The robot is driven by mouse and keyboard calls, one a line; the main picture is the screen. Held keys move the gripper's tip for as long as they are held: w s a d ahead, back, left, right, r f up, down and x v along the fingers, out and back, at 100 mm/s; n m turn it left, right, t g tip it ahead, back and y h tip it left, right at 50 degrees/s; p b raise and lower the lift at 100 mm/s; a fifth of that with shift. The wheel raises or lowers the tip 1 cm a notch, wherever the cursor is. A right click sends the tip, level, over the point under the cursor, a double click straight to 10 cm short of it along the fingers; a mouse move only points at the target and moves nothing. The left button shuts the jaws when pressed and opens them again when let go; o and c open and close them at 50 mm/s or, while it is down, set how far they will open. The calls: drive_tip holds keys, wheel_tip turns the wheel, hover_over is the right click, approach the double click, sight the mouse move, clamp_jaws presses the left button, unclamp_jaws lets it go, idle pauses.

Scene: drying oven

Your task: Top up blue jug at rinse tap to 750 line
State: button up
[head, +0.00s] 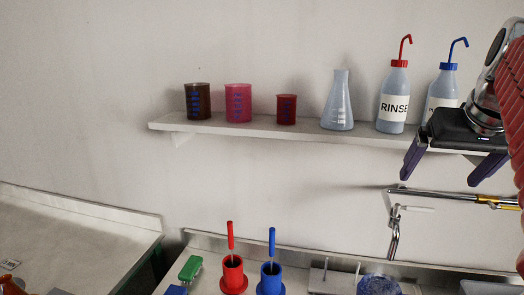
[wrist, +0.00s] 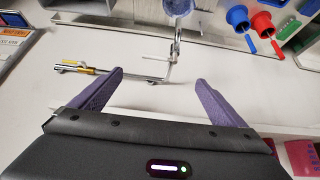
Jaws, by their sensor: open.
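A translucent blue vessel, which looks like the blue jug (head: 378,286), stands below the rinse tap and is cut off by the bottom edge of the head view. It also shows at the top edge of the wrist view (wrist: 179,7). Its level and its 750 line cannot be read. The rinse tap (head: 394,226) has a metal spout and a horizontal pipe along the wall; it also shows in the wrist view (wrist: 177,44). My gripper (head: 440,179) is open and empty, above the tap pipe and in front of the shelf's right end. Its purple fingers (wrist: 158,77) are wide apart.
A wall shelf (head: 260,125) holds brown, pink and dark red beakers, a flask (head: 338,102), a RINSE bottle (head: 393,98) and a blue-capped bottle (head: 443,90). Red (head: 233,275) and blue (head: 270,279) holders with upright handles stand left of the jug.

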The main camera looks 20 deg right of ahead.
sight(414, 209)
drive_tip(key=x, duration=1.3)
drive_tip(key=shift+f, duration=0.15)
drive_tip(key=shift+c, duration=0.3)
